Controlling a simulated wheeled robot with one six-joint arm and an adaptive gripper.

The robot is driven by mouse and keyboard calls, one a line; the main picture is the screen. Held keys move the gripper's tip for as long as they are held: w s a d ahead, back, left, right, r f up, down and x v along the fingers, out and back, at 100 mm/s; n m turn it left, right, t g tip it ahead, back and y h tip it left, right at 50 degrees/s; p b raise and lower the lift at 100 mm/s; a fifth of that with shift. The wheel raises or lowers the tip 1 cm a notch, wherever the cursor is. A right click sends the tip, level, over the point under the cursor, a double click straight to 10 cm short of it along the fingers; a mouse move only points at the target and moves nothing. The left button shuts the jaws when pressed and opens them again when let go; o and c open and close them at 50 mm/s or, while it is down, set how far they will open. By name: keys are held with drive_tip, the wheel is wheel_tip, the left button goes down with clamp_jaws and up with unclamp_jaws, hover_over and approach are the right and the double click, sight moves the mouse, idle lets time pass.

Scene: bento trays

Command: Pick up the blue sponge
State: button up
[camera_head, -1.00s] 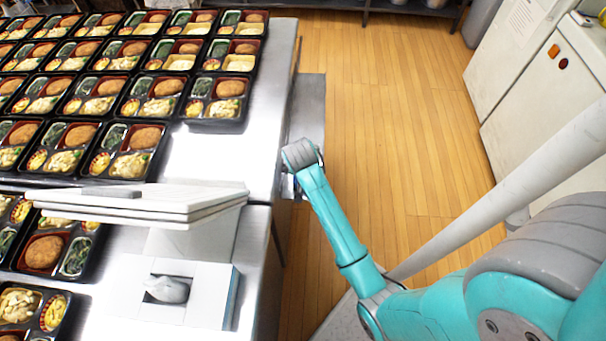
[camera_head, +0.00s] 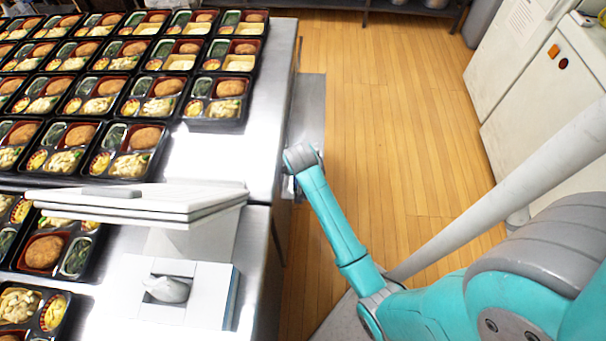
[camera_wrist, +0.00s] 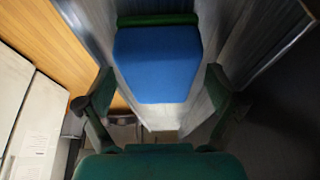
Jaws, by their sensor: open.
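The blue sponge (camera_wrist: 158,62) shows in the wrist view as a bright blue block with a dark green strip along its far edge. It lies ahead of my open gripper (camera_wrist: 161,72), between the two spread dark green fingers in the picture. I cannot tell how much distance lies between the sponge and the fingers. Nothing is held. In the head view, my arm's far end is beside the steel table's right edge. The sponge and the fingers cannot be made out there.
The steel table (camera_head: 205,155) carries several filled bento trays (camera_head: 127,150) on the left. A white scale-like device (camera_head: 195,235) stands near the front. A lower grey surface (camera_head: 311,108) is right of the table. Wooden floor (camera_head: 400,130) is open; white cabinets (camera_head: 550,90) stand far right.

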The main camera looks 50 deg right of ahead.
drive_tip(key=c, duration=1)
drive_tip(key=shift+c, duration=0.2)
drive_tip(key=shift+r, duration=0.15)
